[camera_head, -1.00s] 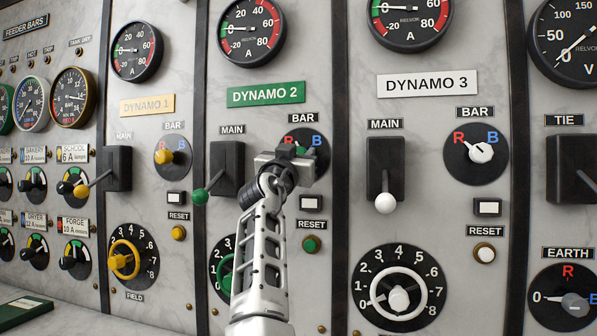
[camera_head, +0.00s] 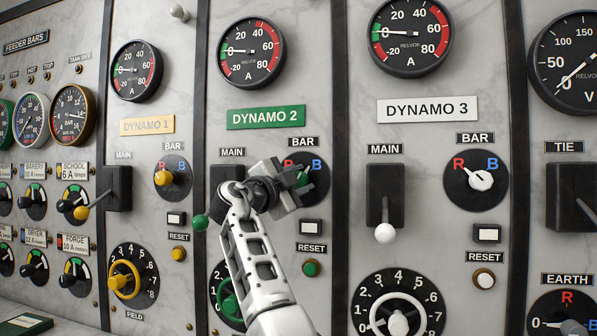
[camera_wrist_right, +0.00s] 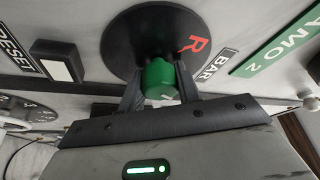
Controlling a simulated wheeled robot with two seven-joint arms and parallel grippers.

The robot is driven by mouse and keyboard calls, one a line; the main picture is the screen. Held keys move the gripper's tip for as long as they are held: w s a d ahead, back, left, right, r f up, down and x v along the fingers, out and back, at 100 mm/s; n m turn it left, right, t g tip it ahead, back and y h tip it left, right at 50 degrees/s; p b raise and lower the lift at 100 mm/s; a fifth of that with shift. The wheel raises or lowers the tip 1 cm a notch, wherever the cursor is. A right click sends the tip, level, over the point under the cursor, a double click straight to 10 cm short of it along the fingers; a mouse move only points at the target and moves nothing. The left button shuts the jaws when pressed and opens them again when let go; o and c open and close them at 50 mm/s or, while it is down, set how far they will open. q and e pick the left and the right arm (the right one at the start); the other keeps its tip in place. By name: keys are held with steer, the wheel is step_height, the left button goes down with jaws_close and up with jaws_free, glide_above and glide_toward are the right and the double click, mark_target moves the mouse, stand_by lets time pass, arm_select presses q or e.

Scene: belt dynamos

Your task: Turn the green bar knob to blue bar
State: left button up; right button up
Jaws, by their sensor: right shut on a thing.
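The green bar knob (camera_wrist_right: 160,78) sits on its round black dial (camera_wrist_right: 150,40) on the Dynamo 2 panel. In the wrist view it is between the two fingers of my right gripper (camera_wrist_right: 160,88), which is shut on it. The red R (camera_wrist_right: 195,45) shows on the dial there; the blue B is out of sight. In the head view my right gripper (camera_head: 298,182) covers most of the knob and dial (camera_head: 320,185), with the blue B (camera_head: 318,166) visible at upper right. I cannot tell exactly where the knob points. My left gripper is not in view.
Near the dial are the Dynamo 2 main lever with its green ball (camera_head: 201,222), the white button (camera_head: 312,227), the green reset button (camera_head: 311,268) and the partly hidden green field wheel (camera_head: 229,300). The Dynamo 3 main lever (camera_head: 385,205) stands out to the right.

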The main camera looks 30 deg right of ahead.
steer(key=shift+r+m+g+p, duration=0.15)
steer(key=shift+m+g+p, duration=0.35)
steer(key=shift+m, duration=0.6)
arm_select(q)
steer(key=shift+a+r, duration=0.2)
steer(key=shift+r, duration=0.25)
arm_select(e)
steer(key=shift+m+y, duration=0.3)
steer(key=shift+m, duration=0.1)
arm_select(q)
steer(key=shift+p, duration=0.35)
arm_select(e)
steer(key=o, duration=1)
steer(key=shift+c, duration=0.2)
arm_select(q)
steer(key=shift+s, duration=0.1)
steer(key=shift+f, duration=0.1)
